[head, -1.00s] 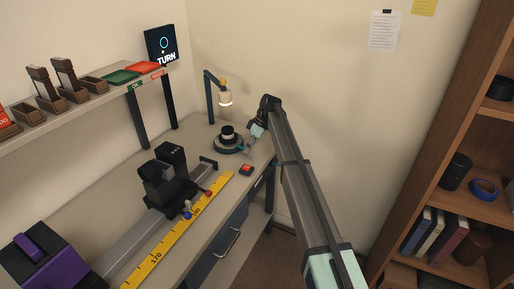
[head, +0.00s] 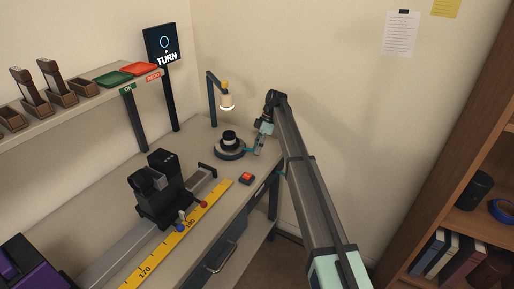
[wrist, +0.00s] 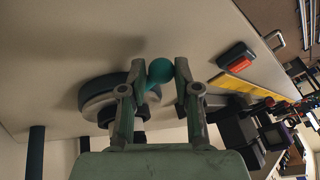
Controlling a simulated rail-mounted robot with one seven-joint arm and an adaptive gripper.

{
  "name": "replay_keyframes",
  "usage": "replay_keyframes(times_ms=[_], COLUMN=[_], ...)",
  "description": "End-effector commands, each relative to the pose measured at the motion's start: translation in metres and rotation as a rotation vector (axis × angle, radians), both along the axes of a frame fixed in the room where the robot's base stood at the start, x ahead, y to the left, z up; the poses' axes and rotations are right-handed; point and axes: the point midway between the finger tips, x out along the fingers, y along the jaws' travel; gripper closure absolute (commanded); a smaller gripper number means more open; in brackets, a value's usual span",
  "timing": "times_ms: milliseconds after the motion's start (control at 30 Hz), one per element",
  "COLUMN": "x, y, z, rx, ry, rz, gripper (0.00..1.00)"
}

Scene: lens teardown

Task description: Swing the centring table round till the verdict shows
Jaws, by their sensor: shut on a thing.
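The centring table (head: 229,154) is a dark round turntable at the back of the bench, with a black and white lens piece (head: 229,138) on it. In the wrist view the table's grey and dark disc (wrist: 95,98) lies left of the fingers. A teal ball knob (wrist: 160,71) sits at the table's edge. My gripper (wrist: 161,76) is shut on this knob, one finger on each side. In the head view my gripper (head: 257,150) is at the table's right side. The verdict screen (head: 162,45) shows a ring and the word TURN.
A lamp (head: 226,100) hangs over the table. A red button box (head: 246,178) lies in front. A black carriage on a rail (head: 160,190) and a yellow ruler (head: 190,222) are nearer. A shelf with green (head: 113,78) and red (head: 139,68) trays is at left.

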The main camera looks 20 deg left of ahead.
Motion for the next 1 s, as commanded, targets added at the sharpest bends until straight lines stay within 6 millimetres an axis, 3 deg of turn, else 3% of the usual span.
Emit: replay_keyframes(times_ms=[733, 767, 800, 1000], x=[-0.0035, -0.0036, -0.0035, -0.0023], y=[-0.0001, -0.0001, -0.0002, -0.0015], z=[0.0006, 0.0006, 0.0006, 0.0002], rx=[0.005, 0.005, 0.005, 0.002], ry=[0.003, 0.004, 0.004, 0.002], rz=[0.053, 0.052, 0.052, 0.048], gripper=[1.0, 0.62, 0.48, 0.47])
